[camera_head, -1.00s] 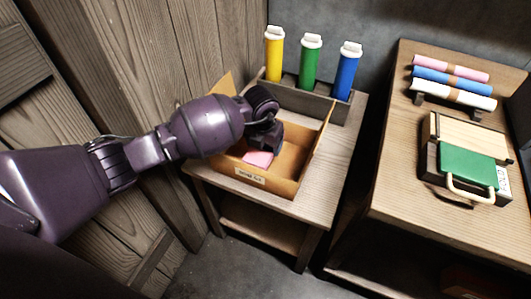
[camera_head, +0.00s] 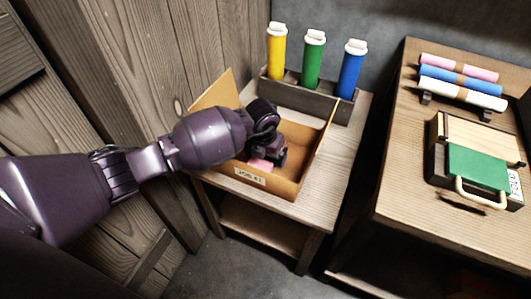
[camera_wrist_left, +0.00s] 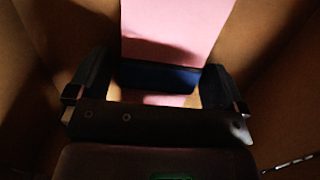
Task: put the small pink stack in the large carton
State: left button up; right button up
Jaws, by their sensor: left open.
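The small pink stack (camera_head: 261,164) lies in the large carton (camera_head: 283,187), partly hidden by my left gripper. The carton is open-topped brown cardboard with a label on its front wall, standing on a small wooden table. My left gripper (camera_head: 277,157) is down inside the carton, right at the stack. In the left wrist view the pink stack (camera_wrist_left: 170,25) with a dark blue band (camera_wrist_left: 155,76) lies beneath and beyond the open fingers (camera_wrist_left: 155,85). I cannot tell whether the fingers touch it. My right gripper is not in view.
A wooden rack (camera_head: 306,97) with yellow, green and blue capped bottles stands behind the carton. A bench (camera_head: 420,205) on the right bears rolled tubes (camera_head: 460,80) and a green-topped case (camera_head: 478,167). A wooden wall (camera_head: 170,60) is close on the left.

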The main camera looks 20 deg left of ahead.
pick_arm(q)
notch_tip(320, 180, up, 4)
jog(key=shift+r+p, duration=0.15)
jog(key=shift+p, duration=0.55)
notch_tip(320, 180, up, 8)
jog(key=s+p, duration=0.1)
jog(key=p, duration=0.1)
jog(key=shift+s, duration=0.25)
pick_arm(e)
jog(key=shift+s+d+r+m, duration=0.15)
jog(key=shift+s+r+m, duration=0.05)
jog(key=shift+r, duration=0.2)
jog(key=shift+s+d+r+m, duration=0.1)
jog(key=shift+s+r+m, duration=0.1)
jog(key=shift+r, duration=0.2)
